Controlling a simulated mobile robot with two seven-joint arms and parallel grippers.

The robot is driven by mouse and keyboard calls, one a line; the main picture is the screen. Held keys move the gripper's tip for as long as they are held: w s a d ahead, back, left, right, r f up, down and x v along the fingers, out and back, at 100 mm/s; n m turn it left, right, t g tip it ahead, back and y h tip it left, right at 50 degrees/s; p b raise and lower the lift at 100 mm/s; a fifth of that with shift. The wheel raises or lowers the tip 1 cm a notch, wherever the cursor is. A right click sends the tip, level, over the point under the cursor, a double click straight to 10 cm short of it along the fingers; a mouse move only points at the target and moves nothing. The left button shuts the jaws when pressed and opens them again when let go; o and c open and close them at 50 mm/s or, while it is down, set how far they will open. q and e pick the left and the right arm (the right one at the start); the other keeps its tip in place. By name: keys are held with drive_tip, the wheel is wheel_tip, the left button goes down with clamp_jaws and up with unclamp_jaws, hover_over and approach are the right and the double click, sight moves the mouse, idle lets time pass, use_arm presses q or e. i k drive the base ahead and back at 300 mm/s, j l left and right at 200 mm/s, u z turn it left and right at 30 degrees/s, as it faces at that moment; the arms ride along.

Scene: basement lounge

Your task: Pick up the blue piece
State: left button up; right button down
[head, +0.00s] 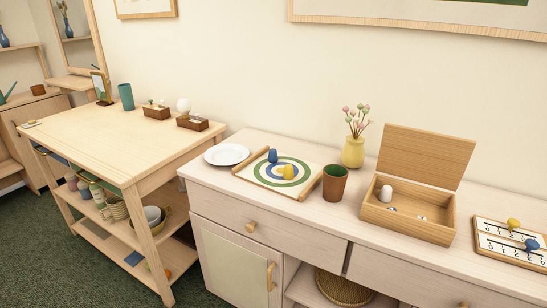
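A small blue piece (272,156) stands on a cream board (256,176) with green and blue rings and wooden side rails. A yellow piece (288,172) stands on the same board, near the rings' middle. A second blue piece (532,244) lies at the far right on a wooden-framed board with numbers (511,257), along with a second yellow piece (514,224). Neither of my grippers is in the head view.
The boards rest on a pale cabinet (238,146). A white plate (227,154) is left of the ring board, a brown cup (334,182) right of it. An open wooden box (408,218) holds a white piece (386,194). A yellow vase (353,152) stands behind.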

sight(272, 157)
drive_tip(key=i+j, duration=0.2)
drive_tip(key=i, duration=0.2)
drive_tip(key=i+j+z, duration=0.1)
drive_tip(key=i, duration=0.35)
drive_tip(key=j, duration=0.1)
